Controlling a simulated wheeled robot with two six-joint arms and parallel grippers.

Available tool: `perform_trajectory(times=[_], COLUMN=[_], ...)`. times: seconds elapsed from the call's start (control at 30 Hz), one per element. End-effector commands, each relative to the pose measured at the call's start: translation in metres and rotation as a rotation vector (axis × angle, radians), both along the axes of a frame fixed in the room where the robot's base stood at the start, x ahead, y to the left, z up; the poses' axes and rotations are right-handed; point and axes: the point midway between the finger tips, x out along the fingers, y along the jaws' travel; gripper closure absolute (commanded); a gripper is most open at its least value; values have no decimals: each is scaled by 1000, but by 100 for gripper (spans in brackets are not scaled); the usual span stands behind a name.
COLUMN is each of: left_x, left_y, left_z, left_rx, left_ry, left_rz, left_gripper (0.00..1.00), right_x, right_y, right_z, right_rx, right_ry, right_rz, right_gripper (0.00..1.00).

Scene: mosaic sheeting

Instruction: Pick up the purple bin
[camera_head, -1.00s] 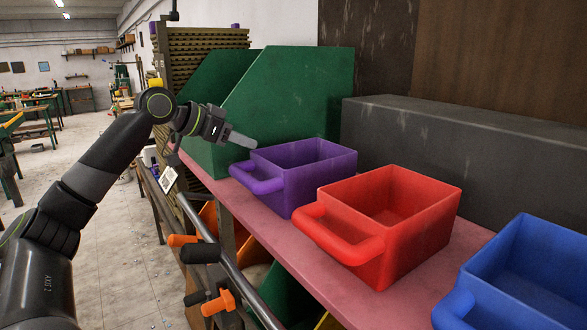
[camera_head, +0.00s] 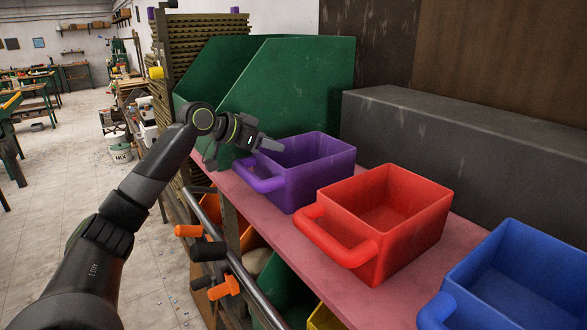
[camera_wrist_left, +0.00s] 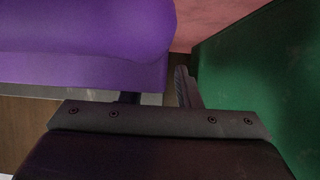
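The purple bin (camera_head: 318,182) stands upright on the pink shelf (camera_head: 390,305), with its handle (camera_head: 258,181) sticking out toward the left. My left gripper (camera_head: 271,145) is at the bin's far left corner, by the rim above the handle. In the left wrist view the purple bin (camera_wrist_left: 85,30) fills the upper left. My left gripper's fingers (camera_wrist_left: 158,93) stand apart there; the left one is partly hidden behind the purple wall. I cannot tell whether they touch the bin. My right gripper is not in view.
A red bin (camera_head: 410,230) stands close on the near side, then a blue bin (camera_head: 520,290). A large green bin (camera_head: 290,85) stands just behind the purple one. A grey block (camera_head: 450,140) runs along the back. Orange-handled clamps (camera_head: 222,288) hang at the shelf's front.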

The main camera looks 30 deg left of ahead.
Motion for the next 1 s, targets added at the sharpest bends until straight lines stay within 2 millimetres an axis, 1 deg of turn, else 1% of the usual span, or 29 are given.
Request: perform_trajectory(times=[0.2, 0.43, 1.0], left_x=[0, 0, 0], left_y=[0, 0, 0], left_z=[-1, 0, 0], left_rx=[0, 0, 1], left_ry=[-1, -1, -1], left_rz=[0, 0, 0], left_gripper=[70, 100, 100], right_x=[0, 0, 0], right_y=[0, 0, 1], right_z=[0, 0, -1], right_rx=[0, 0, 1], right_ry=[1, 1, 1], right_rz=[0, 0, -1], right_gripper=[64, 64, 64])
